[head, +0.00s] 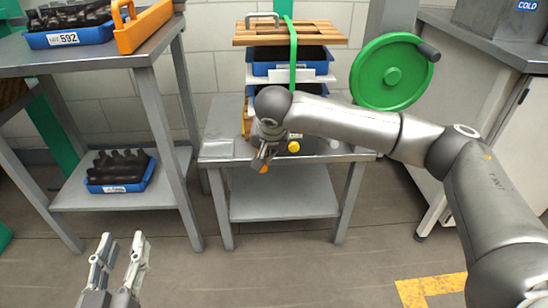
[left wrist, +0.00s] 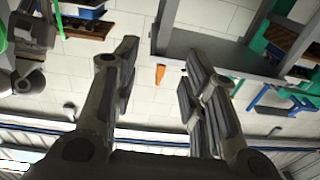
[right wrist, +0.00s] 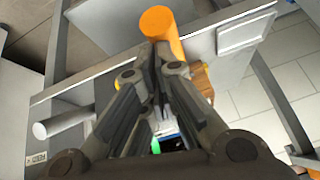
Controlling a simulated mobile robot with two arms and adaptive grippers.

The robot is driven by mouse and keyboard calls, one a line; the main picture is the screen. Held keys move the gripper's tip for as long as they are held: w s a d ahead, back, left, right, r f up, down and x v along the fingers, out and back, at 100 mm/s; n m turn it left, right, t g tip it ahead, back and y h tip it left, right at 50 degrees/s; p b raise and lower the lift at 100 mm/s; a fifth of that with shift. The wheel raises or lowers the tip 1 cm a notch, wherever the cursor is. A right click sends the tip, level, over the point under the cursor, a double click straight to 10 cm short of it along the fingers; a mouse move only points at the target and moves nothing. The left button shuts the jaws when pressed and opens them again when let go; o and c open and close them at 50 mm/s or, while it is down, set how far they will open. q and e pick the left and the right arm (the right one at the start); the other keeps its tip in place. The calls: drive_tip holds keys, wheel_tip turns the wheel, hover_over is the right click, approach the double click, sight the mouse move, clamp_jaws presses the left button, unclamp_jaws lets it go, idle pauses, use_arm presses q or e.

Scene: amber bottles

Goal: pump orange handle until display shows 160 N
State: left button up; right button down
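The orange handle (right wrist: 162,30) is a thick rounded grip at the top of the right wrist view, at my right gripper's fingertips. In the head view only a small orange part (head: 264,168) shows under that gripper. My right gripper (head: 262,158) is low in front of the table edge. Its fingers (right wrist: 157,58) come close together in the right wrist view. Whether they clamp the handle or only touch it is unclear. My left gripper (head: 119,244) is open and empty over the floor, fingers apart in the left wrist view (left wrist: 160,75). I see no readable display.
A green wheel (head: 375,78) with a dark knob stands right of stacked blue crates (head: 262,68) and a wooden board (head: 320,33). A grey table (head: 220,135) carries them. A left shelf (head: 75,57) holds crates with dark bottles. The floor in front is clear.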

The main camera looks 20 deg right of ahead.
use_arm(q)
drive_tip(key=s+a+f+g+y+p, duration=0.1)
drive_tip(key=s+f+g, duration=0.2)
drive_tip(key=f, duration=0.6)
drive_tip(key=g, duration=0.2)
drive_tip(key=shift+a+g+y+p, duration=0.3)
drive_tip(key=shift+a+y+p, duration=0.1)
use_arm(e)
drive_tip(key=s+a+r, duration=0.2)
drive_tip(key=s+r, duration=0.1)
drive_tip(key=s, duration=0.6)
drive_tip(key=shift+s+r, duration=0.2)
drive_tip(key=shift+r, duration=0.15)
use_arm(q)
drive_tip(key=s+a+f+g+y+p, duration=0.1)
drive_tip(key=s+a+f+g+p, duration=0.1)
drive_tip(key=s+f, duration=0.4)
drive_tip(key=s+a+f+g+y+p, duration=0.1)
drive_tip(key=s+a+f+g+p, duration=0.1)
drive_tip(key=s+f+g+p, duration=0.3)
drive_tip(key=shift+s+a+f+n+g, duration=0.25)
drive_tip(key=shift+s+f+n+g, duration=0.15)
drive_tip(key=shift+s+f+g, duration=0.55)
use_arm(e)
drive_tip(key=w+d+r, duration=0.4)
drive_tip(key=w+r, duration=1)
drive_tip(key=r, duration=0.1)
drive_tip(key=shift+w+d, duration=0.15)
drive_tip(key=shift+w, duration=0.2)
